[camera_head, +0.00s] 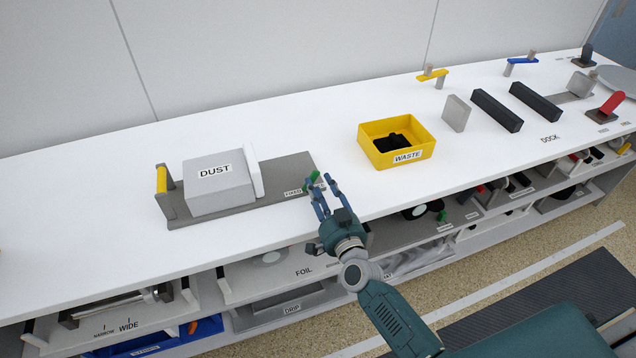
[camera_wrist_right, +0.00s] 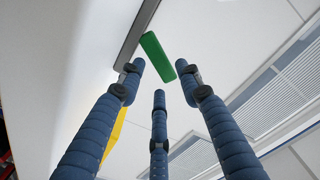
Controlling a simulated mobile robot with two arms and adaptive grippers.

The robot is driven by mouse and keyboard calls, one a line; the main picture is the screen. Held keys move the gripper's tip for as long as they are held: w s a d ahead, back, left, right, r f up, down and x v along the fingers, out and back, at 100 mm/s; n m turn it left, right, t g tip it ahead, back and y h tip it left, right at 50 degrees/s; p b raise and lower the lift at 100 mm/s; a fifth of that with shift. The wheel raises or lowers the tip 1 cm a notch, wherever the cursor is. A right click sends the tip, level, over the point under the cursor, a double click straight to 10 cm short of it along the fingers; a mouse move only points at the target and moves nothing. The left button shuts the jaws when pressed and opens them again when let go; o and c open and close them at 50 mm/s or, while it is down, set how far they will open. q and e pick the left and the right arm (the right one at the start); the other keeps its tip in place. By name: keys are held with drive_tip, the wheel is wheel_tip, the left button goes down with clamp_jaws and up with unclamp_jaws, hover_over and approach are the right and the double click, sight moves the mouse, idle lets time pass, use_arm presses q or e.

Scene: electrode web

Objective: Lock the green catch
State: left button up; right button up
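The green catch (camera_head: 312,178) is a small green lever at the right end of the grey plate that carries the DUST box (camera_head: 222,186). In the right wrist view the green catch (camera_wrist_right: 157,57) stands out from a grey edge, just beyond the fingertips. My right gripper (camera_head: 322,188) is at the catch with its blue fingers spread. In the wrist view the open fingers (camera_wrist_right: 160,80) have nothing between them, and the catch lies close to their tips; I cannot tell whether they touch it. My left gripper is not in view.
A yellow WASTE bin (camera_head: 427,143) with black pieces inside stands to the right of the catch. A yellow handle (camera_head: 161,180) rises at the plate's left end. Shelves with drawers lie below the white worktop (camera_head: 90,240), which is clear at the front left.

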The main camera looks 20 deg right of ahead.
drive_tip(key=shift+w, duration=0.9)
drive_tip(key=shift+c, duration=0.3)
clamp_jaws()
